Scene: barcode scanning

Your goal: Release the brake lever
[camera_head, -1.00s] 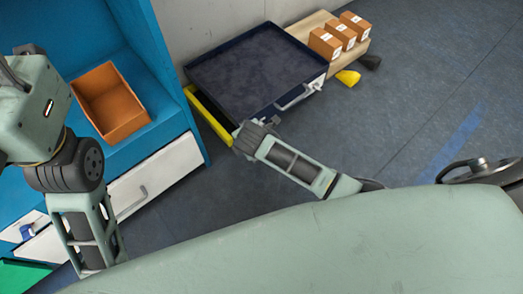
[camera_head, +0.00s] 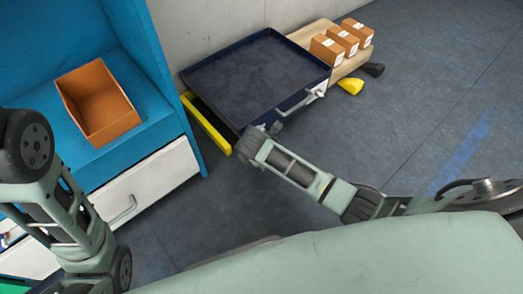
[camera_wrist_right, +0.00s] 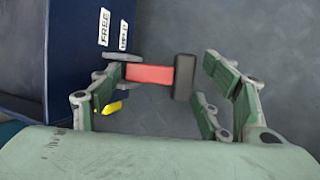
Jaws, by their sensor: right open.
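The brake lever is a red bar (camera_wrist_right: 150,75) with a black block end (camera_wrist_right: 187,77), seen in the right wrist view beside the dark blue cart side (camera_wrist_right: 75,75). My right gripper (camera_wrist_right: 168,60) is open, with its fingers on either side of the lever. I cannot tell whether either finger touches it. In the head view my right gripper (camera_head: 272,130) is at the near corner of the dark blue cart (camera_head: 255,75), and the lever is hidden there. My left arm shows at the left edge of the head view, but its gripper is not visible.
A label reading FREE (camera_wrist_right: 104,27) and another white label (camera_wrist_right: 123,36) are on the cart side. A blue shelf unit (camera_head: 160,70) with an orange box (camera_head: 98,100) stands at left. Several cartons (camera_head: 343,39) sit behind the cart. Floor at right is clear.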

